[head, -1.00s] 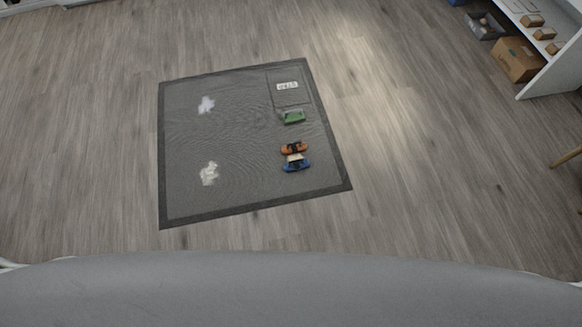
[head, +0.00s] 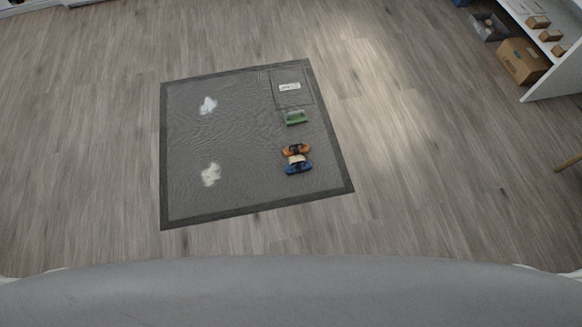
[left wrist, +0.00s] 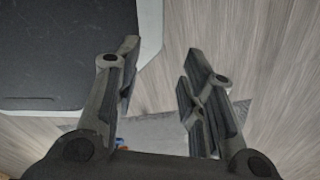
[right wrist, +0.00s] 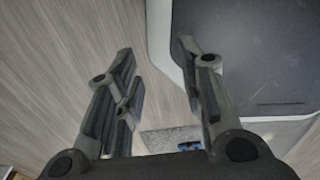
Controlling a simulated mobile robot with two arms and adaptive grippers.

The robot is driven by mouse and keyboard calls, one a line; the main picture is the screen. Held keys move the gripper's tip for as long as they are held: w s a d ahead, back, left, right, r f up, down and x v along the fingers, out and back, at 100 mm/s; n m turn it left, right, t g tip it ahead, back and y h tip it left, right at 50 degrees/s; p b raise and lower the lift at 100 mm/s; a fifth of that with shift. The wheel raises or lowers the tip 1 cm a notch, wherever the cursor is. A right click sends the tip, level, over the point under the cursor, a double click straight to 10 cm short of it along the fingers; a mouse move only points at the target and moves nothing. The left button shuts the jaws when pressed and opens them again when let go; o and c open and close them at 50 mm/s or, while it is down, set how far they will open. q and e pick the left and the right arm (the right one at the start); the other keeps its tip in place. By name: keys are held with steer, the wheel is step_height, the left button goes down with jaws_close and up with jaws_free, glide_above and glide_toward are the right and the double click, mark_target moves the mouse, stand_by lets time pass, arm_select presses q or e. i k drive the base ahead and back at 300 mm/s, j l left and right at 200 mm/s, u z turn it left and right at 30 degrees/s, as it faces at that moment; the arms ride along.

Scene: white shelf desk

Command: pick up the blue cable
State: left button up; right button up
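The blue cable (head: 299,168) lies on the grey mat (head: 240,202), at its right side in the head view. It is a small dark blue bundle just below an orange bundle (head: 296,149), with a pale piece between them. A bit of blue also shows low in the right wrist view (right wrist: 190,147). My left gripper (left wrist: 160,68) is open and empty, with floor between its fingers. My right gripper (right wrist: 154,65) is open and empty too. Neither gripper shows in the head view, and both are well away from the cable.
A green item (head: 296,118) and a labelled panel (head: 290,87) are on the mat above the bundles. Two white patches (head: 208,105) mark its left half. A shelf (head: 557,78) with boxes (head: 523,61) stands at upper right.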

mark_target(300, 166)
steer(key=i+l+u, duration=0.1)
steer(key=u, duration=0.35)
steer(key=l+u, duration=0.1)
steer(key=u, duration=0.35)
steer(key=i+l+u, duration=0.15)
steer(key=u, duration=0.3)
steer(key=l+u, duration=0.15)
steer(key=u, duration=0.3)
